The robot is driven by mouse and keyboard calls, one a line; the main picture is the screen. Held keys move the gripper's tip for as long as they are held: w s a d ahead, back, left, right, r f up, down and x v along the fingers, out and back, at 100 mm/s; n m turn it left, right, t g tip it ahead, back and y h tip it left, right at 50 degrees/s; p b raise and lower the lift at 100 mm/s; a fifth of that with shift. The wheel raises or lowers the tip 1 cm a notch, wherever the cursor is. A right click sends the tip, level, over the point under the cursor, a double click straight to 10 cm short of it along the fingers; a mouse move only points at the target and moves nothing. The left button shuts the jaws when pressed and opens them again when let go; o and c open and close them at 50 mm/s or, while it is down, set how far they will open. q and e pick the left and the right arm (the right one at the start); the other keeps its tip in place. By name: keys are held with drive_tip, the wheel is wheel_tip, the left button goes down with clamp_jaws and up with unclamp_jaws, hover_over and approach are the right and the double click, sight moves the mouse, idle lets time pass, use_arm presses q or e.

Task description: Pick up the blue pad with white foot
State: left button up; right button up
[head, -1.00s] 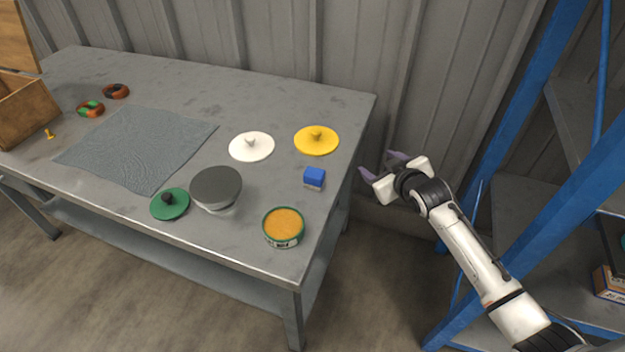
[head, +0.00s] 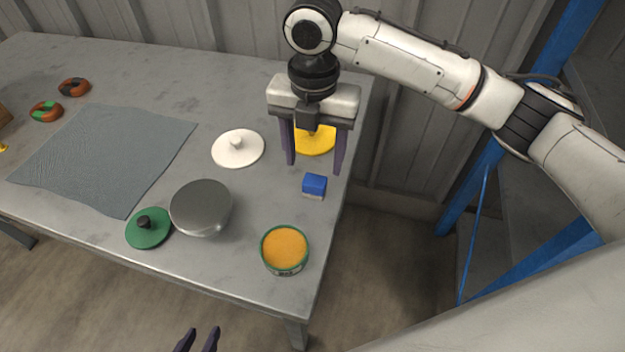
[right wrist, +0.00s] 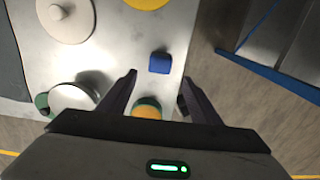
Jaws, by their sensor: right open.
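The blue pad with white foot (head: 314,185) sits upright on the grey table, near its right edge; a thin pale strip shows under the blue block. It also shows in the right wrist view (right wrist: 160,62), ahead of the fingers and between their lines. My right gripper (head: 314,168) points down above the table, open and empty, just behind and above the pad, apart from it. Its fingers also show in the right wrist view (right wrist: 158,88). My left gripper (head: 198,342) shows only as two dark fingertips at the bottom edge, with a gap between them.
A yellow lid (head: 318,143) lies behind the pad, partly covered by my right gripper. A green tin with orange top (head: 285,248) stands in front. A white lid (head: 238,148), grey-topped round container (head: 201,207) and green lid (head: 149,229) lie left. A grey mat (head: 105,155) is farther left.

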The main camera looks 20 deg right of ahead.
sight(315, 180)
wheel_tip(315, 180, down, 3)
drive_tip(key=shift+r, duration=0.1)
drive_tip(key=f, duration=0.5)
drive_tip(key=shift+w+d+f+b, duration=0.2)
drive_tip(key=shift+w+f+b, duration=0.1)
drive_tip(key=shift+f, duration=0.1)
drive_tip(key=shift+c, duration=0.5)
drive_tip(key=c, duration=1)
